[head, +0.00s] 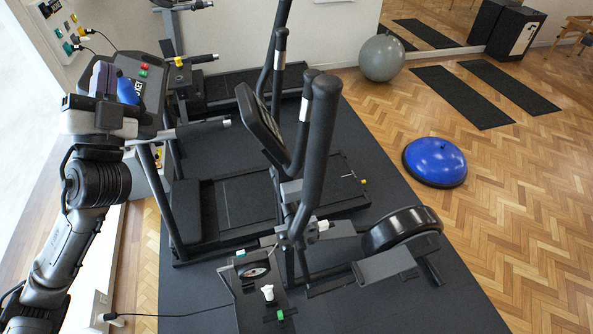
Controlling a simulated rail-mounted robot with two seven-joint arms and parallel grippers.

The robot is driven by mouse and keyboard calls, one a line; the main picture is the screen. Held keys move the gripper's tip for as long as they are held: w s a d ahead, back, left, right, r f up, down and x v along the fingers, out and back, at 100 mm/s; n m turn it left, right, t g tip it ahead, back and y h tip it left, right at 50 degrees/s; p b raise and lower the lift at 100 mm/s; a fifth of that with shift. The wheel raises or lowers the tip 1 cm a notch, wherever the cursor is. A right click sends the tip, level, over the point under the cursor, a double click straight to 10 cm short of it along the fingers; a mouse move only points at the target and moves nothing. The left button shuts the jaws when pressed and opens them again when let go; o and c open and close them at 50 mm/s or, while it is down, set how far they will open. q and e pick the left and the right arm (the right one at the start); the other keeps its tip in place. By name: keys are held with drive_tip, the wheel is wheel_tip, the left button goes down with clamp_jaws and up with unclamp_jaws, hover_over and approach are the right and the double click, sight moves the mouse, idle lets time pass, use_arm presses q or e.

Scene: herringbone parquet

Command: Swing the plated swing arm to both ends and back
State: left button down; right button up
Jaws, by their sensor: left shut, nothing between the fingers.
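An elliptical trainer stands in the middle of the head view. Its nearest swing arm (315,150) is a tall dark lever with a thick black grip, leaning slightly right at the top. A second dark lever (303,108) with a white band stands just behind it, partly hidden. Another banded lever (279,66) rises farther back. I cannot tell for certain which lever is the plated one. My left gripper (103,82) is at the upper left, shut and empty, in front of a treadmill console and well apart from the levers. My right gripper is not in view.
The treadmill console (153,88) is close to my left gripper. The elliptical's display (262,125) stands left of the levers, and its flywheel housing (402,229) lies right. A small panel (262,285) is at the front. A blue balance dome (436,160) sits on open parquet.

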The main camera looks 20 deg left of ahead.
use_arm(q)
drive_tip(key=d+m+g+h, duration=0.3)
drive_tip(key=d+m+h, duration=0.2)
drive_tip(key=m+h, duration=0.6)
drive_tip(key=d+m+g+h, duration=0.2)
drive_tip(key=d+m+h, duration=0.3)
drive_tip(key=m+h, duration=0.6)
drive_tip(key=s+d+f+m+g+h, duration=0.1)
drive_tip(key=d+f+g, duration=0.2)
drive_tip(key=f+g, duration=0.35)
drive_tip(key=s+d+f+m+g, duration=0.1)
drive_tip(key=s+d+f+g, duration=0.15)
drive_tip(key=f+g, duration=0.35)
drive_tip(key=w+d+p, duration=0.3)
drive_tip(key=d, duration=0.3)
drive_tip(key=w+d+n+p, duration=0.1)
drive_tip(key=w+d+p, duration=0.2)
drive_tip(key=d, duration=0.4)
drive_tip(key=shift+w+d+f+g, duration=0.25)
drive_tip(key=shift+f+g, duration=0.1)
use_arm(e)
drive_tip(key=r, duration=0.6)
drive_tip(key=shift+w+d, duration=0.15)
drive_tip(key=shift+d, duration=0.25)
